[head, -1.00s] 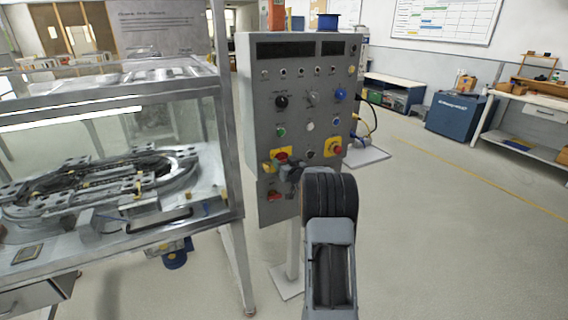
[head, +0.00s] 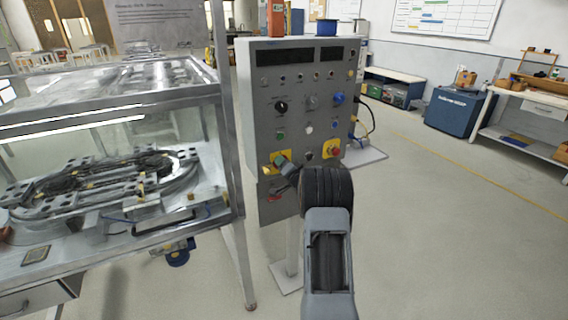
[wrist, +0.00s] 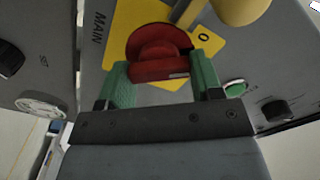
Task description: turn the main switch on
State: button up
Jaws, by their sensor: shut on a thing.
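The main switch (wrist: 160,52) is a red rotary knob on a yellow plate (wrist: 128,22) marked MAIN in the wrist view. A "0" mark shows on the plate to the knob's right. In the head view the yellow plate (head: 266,169) is at the lower left of the grey control panel, and the knob is hidden behind my gripper (head: 282,161). In the wrist view my gripper (wrist: 162,72) has its green fingers on either side of the knob, shut on it. Which way the knob points is hard to tell.
A red emergency stop (head: 333,149) on yellow sits right of the switch, close to my arm. The control panel (head: 250,90) carries several other knobs and buttons. A glass-sided machine (head: 228,150) stands to the left. Open floor (head: 440,230) lies to the right.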

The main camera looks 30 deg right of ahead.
jog(key=shift+f+m+p, duration=0.1)
jog(key=shift+m+p, duration=1.2)
jog(key=shift+m, duration=2.5)
jog(key=o, duration=0.9)
jog(key=s, duration=0.4)
jog(key=s+a+b, duration=0.1)
jog(key=s, duration=0.4)
jog(key=s+b, duration=0.1)
jog(key=s, duration=0.3)
jog(key=shift+s+a, duration=0.4)
